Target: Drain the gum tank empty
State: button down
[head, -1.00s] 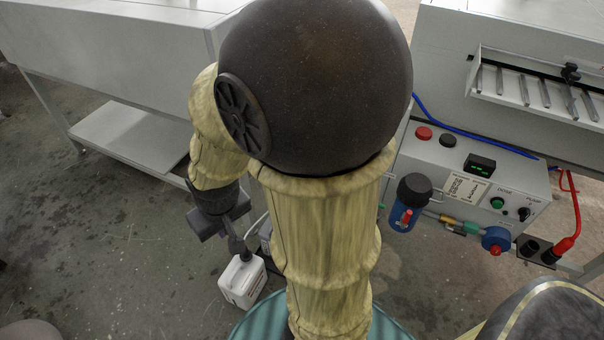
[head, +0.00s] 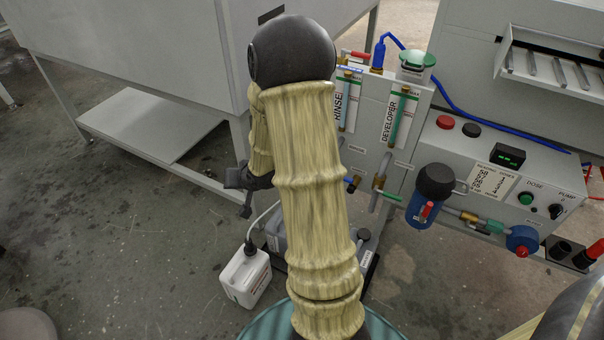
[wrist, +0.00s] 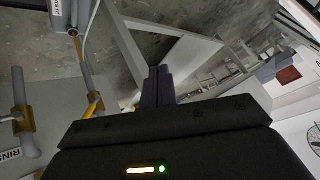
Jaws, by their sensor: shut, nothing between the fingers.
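No label reading gum shows, so I cannot pick out the gum tank or its drain valve. Level gauges marked RINSE (head: 347,104) and DEVELOPER (head: 397,116) stand on the grey tank front, with small pipes and valves below; my arm hides what lies left of them. My gripper (head: 246,208) is shut and empty, pointing down above and behind the white jug (head: 247,275). In the wrist view its fingers (wrist: 160,85) are together, with a brass-fitted pipe (wrist: 82,58) and a yellow piece (wrist: 93,104) to their left, apart from them.
A grey container (head: 365,245) stands on the floor, partly behind my arm. A control box (head: 475,190) with buttons and a blue filter (head: 427,207) are at right. A legged machine with a low shelf (head: 150,130) is at left. The floor at front left is clear.

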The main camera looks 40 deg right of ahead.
jog(key=w+d+f+m+t+b, duration=0.4)
jog(key=d+f+m+t+b, duration=0.35)
jog(key=d+f, duration=0.35)
jog(key=s+d+f+m+t+h+b, duration=0.3)
jog(key=s+d+m+h, duration=0.1)
jog(key=s+d+m, duration=0.2)
jog(key=s+d+f+m+t+h+b, duration=0.3)
jog(key=s+d+m+t+h+b, duration=0.1)
jog(key=m, duration=0.4)
jog(key=shift+s+d+f+h, duration=0.3)
jog(key=shift+s+d+h, duration=0.2)
jog(key=shift+s+d, duration=0.45)
jog(key=shift+m, duration=0.25)
jog(key=a+b+x, duration=0.1)
jog(key=b+x, duration=0.2)
jog(key=x, duration=0.3)
jog(key=a+r+b+x, duration=0.1)
jog(key=b+x, duration=0.2)
jog(key=x, duration=0.3)
jog(key=shift+w+a+r, duration=0.25)
jog(key=shift+w+r, duration=0.1)
jog(key=shift+w, duration=0.05)
